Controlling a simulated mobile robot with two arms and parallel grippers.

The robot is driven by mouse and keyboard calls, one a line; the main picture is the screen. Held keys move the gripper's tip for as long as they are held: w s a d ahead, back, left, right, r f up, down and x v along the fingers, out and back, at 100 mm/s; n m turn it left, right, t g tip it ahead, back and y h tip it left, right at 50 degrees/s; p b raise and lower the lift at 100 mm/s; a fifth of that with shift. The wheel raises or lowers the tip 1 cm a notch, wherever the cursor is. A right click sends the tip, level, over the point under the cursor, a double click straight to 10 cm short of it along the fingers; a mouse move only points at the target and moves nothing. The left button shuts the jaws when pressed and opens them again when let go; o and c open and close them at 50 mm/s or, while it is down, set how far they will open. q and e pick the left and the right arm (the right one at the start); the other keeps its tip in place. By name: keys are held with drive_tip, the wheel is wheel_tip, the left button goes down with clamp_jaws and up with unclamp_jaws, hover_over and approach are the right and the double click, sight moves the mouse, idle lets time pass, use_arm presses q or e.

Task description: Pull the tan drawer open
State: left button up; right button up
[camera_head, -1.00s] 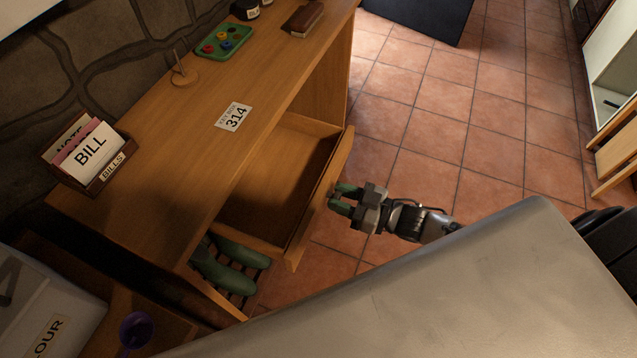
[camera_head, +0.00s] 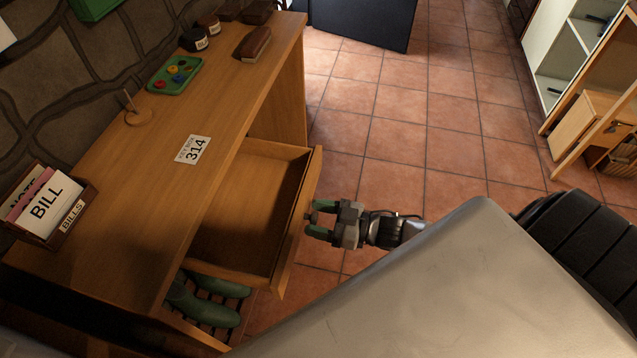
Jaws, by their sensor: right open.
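The tan drawer (camera_head: 292,225) stands pulled out from the wooden desk (camera_head: 215,105), and its inside looks empty. Its front panel faces right, toward my right gripper. My right gripper (camera_head: 313,219) is open, with green fingertips close to the outer face of the drawer front. I see no handle between the fingers, and I cannot tell whether they touch the panel. My left gripper is not in view.
On the desk are a bills holder (camera_head: 48,205), a label reading 314 (camera_head: 193,149), a green tray (camera_head: 175,75) and a brown block (camera_head: 253,43). Green boots (camera_head: 205,308) stand on a slatted rack below the drawer. Tiled floor (camera_head: 400,130) lies clear to the right.

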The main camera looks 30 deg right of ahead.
drive_tip(key=v, duration=1)
drive_tip(key=shift+s+d+b, duration=0.25)
drive_tip(key=shift+s+b, duration=0.05)
drive_tip(key=shift+b, duration=0.15)
